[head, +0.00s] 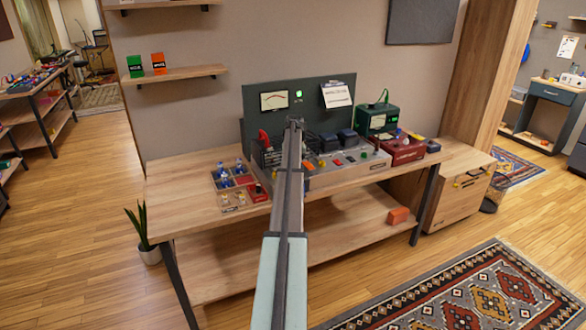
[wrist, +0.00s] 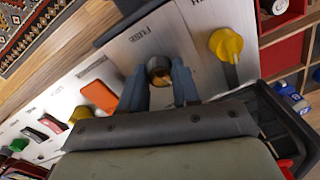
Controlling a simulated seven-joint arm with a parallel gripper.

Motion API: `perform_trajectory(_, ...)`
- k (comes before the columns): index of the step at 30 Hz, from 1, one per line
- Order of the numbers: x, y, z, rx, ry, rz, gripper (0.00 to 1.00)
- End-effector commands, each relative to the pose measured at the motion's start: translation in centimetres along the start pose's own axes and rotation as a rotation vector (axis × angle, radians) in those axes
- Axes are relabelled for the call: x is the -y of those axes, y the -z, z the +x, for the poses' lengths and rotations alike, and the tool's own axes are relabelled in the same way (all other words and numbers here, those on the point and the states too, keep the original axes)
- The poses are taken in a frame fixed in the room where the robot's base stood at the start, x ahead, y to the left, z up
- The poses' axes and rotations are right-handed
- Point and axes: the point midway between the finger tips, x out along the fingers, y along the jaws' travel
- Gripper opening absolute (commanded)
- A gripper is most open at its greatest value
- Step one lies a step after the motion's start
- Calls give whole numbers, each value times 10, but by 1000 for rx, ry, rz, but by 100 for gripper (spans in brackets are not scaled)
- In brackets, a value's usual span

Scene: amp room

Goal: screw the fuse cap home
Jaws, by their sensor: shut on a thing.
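In the wrist view the fuse cap (wrist: 159,71) is a small round piece with a dark rim and a brownish top. It sits at the panel beside the printed word FUSE. My gripper (wrist: 159,80) is shut on the cap, with one blue-grey finger on either side of it. How far the cap is seated, and any gap under it, cannot be told. In the head view the amp's light-grey control panel (head: 345,176) lies on the bench. My arm covers the fuse cap and the gripper's fingers there.
In the wrist view a yellow knob (wrist: 228,45) is close right of the fuse, and an orange rocker (wrist: 98,95) is to the left. A sorting tray (head: 238,205) and a red box (head: 403,151) flank the amp on the bench. The bench's left end (head: 180,185) is clear.

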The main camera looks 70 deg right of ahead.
Motion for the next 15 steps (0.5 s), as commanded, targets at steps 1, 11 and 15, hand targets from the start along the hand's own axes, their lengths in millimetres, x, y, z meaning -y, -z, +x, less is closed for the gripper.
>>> perform_trajectory(1, 0, 0, 0, -1, 0, 45, 0)
perform_trajectory(11, 1, 0, 0, -10, 0, 339, 0)
perform_trajectory(15, 1, 0, 0, -13, 1, 439, 0)
